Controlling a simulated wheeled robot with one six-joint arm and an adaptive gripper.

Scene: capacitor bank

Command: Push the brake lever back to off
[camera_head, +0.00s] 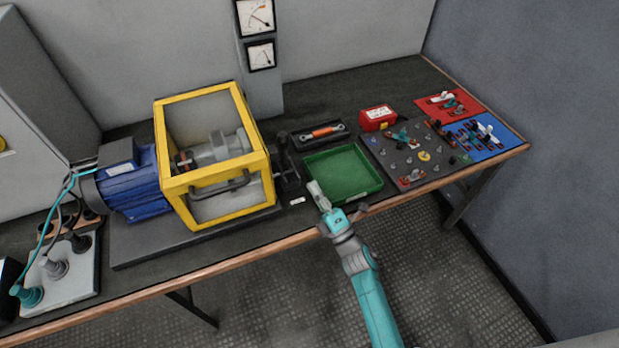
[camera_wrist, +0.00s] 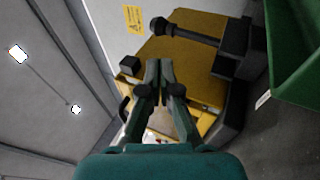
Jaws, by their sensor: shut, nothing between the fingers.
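The brake lever (camera_head: 283,150) is a black rod with a round knob, standing roughly upright on a dark block at the right side of the yellow guard box. In the wrist view the lever (camera_wrist: 188,35) runs sideways from its black block, with its knob at the left end. My gripper (camera_head: 315,187) is shut and empty over the front left corner of the green tray, to the right of and nearer than the lever. In the wrist view the closed fingertips of my gripper (camera_wrist: 159,64) lie below the lever, apart from it. The lever's off marking is not readable.
The yellow guard box (camera_head: 215,176) covers the shaft of a blue motor (camera_head: 140,195). A green tray (camera_head: 372,192) lies just right of the lever, with an orange-handled tool (camera_head: 322,132) behind. A board (camera_head: 412,165) with several small parts is farther right.

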